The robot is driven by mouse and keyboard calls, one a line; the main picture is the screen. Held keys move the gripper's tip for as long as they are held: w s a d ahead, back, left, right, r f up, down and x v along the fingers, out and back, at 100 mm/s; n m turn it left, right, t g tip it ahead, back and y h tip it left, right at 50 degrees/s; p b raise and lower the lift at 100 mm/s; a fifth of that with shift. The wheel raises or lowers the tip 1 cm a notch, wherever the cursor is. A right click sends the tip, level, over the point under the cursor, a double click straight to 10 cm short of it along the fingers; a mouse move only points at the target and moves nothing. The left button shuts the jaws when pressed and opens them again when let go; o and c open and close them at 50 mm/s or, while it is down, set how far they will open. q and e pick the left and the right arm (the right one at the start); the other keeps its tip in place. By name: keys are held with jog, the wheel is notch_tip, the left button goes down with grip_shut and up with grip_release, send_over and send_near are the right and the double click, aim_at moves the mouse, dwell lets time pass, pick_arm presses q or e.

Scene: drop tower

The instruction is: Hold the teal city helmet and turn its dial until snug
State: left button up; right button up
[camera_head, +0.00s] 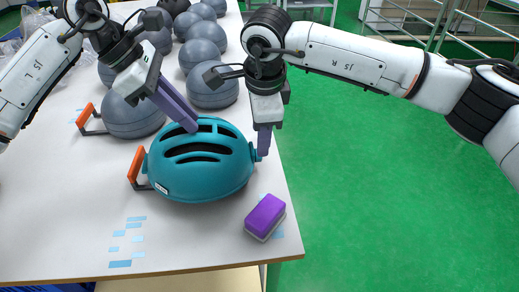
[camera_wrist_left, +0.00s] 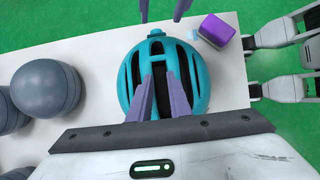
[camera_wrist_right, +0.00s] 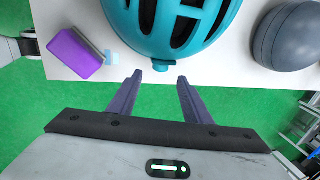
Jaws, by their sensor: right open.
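The teal city helmet (camera_head: 190,178) sits on the white table near its right edge, with dark vents along its shell. My left gripper (camera_head: 190,127) reaches down onto the shell; in the left wrist view its two fingers (camera_wrist_left: 160,78) are drawn in close on a rib between the vents of the helmet (camera_wrist_left: 198,75). My right gripper (camera_head: 264,152) is at the helmet's right end. In the right wrist view its fingers (camera_wrist_right: 160,76) are open, with the small teal dial (camera_wrist_right: 160,66) just ahead, between the tips.
A purple block with a pale base (camera_head: 265,216) lies near the table's front right corner. Orange-handled frames (camera_head: 137,165) stand left of the helmets. The white table (camera_head: 60,220) is mostly clear at front left; green floor lies right.

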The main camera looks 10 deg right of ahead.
jog(key=x, duration=0.7)
jog(key=shift+f, duration=0.2)
jog(key=c, duration=1.1)
jog(key=shift+w, duration=0.1)
jog(key=shift+o, duration=0.2)
jog(key=shift+w+g, duration=0.2)
jog(key=shift+g, duration=0.8)
jog(key=shift+w+g, duration=0.15)
jog(key=shift+g, duration=0.85)
jog(key=shift+d, duration=0.1)
